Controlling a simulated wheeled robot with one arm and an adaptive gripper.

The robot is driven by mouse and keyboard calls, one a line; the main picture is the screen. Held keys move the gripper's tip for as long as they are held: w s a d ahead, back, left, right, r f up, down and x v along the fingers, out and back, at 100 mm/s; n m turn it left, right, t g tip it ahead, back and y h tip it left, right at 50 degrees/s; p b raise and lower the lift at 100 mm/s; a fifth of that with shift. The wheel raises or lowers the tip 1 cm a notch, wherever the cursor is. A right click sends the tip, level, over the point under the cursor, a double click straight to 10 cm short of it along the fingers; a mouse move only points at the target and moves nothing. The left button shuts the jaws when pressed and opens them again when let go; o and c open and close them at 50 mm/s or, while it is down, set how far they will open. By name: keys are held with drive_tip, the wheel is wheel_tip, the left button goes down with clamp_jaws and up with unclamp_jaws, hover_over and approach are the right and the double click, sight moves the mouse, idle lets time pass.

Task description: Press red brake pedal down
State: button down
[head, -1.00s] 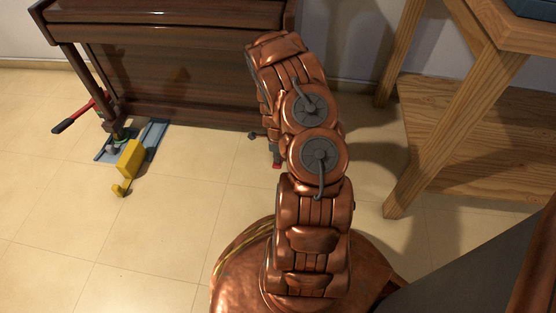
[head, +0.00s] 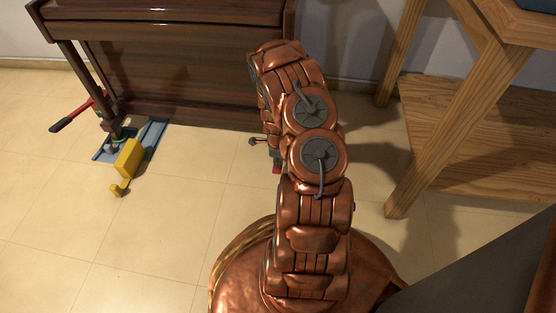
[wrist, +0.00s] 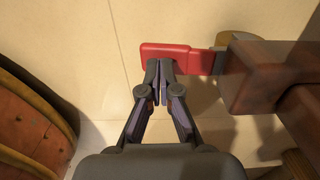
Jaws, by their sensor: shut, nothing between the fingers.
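The red brake pedal (wrist: 180,58) is a flat red bar in the wrist view, joined at its right end to a grey piece beside a brown wooden block. My gripper (wrist: 160,68) is shut and empty, its fingertips overlapping the near edge of the pedal, left of its middle. I cannot tell whether they touch it. In the head view, a small red patch (head: 276,170), likely the same pedal, shows low beside my arm. My arm hides most of the gripper there.
A brown piano (head: 180,75) stands at the back. At its left leg is a blue base (head: 153,138) with a yellow block (head: 129,157) and a red lever with a black handle (head: 63,124). A wooden table (head: 452,117) stands right. The floor at front left is clear.

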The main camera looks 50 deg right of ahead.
wheel_tip(320, 180, up, 9)
drive_tip(key=p, duration=0.3)
idle(0.5)
drive_tip(key=shift+r, duration=0.2)
